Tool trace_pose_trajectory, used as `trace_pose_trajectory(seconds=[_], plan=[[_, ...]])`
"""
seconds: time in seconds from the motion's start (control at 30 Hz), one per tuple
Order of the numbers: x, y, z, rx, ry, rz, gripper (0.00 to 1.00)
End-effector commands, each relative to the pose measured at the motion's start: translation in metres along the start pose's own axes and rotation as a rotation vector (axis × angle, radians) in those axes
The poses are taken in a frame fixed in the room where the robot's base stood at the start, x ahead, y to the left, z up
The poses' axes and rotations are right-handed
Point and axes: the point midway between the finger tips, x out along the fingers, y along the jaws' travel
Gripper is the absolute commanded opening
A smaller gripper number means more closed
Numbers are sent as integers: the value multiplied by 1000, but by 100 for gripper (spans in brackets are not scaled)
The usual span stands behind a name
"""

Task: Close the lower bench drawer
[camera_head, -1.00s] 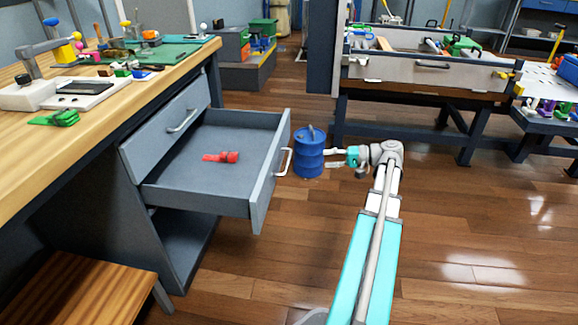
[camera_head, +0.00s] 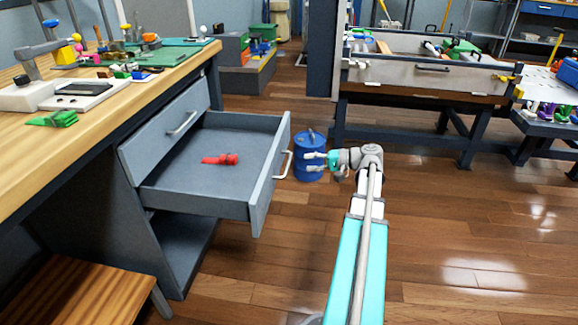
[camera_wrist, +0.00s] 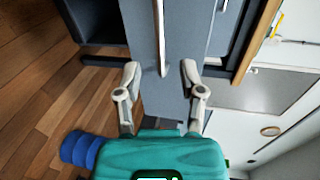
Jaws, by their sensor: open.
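The lower bench drawer (camera_head: 205,182) is pulled well out under the workbench, with a red tool (camera_head: 221,159) lying inside it. Its white bar handle (camera_head: 284,164) is on the drawer front (camera_head: 265,185). My gripper (camera_head: 308,161) is open and empty, just to the right of the handle with a small gap, its fingers pointing at the drawer front. In the wrist view the two fingers (camera_wrist: 160,78) are spread apart, and the handle (camera_wrist: 160,38) shows between and beyond them. The upper drawer (camera_head: 172,128) is shut.
A blue barrel (camera_head: 310,150) stands on the floor behind my gripper. A wooden stool (camera_head: 85,292) is at the lower left. The workbench top (camera_head: 120,98) holds many small items. The floor to the right of my arm is clear.

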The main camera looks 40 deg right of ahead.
Motion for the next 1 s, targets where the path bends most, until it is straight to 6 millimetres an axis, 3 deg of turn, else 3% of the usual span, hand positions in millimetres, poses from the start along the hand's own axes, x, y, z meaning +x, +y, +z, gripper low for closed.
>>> trace_pose_trajectory(seconds=[0.5, 1.0], plan=[[65, 1, 0, -1, 0, 0, 51], [78, 0, 0, 0, 1, 0, 51]])
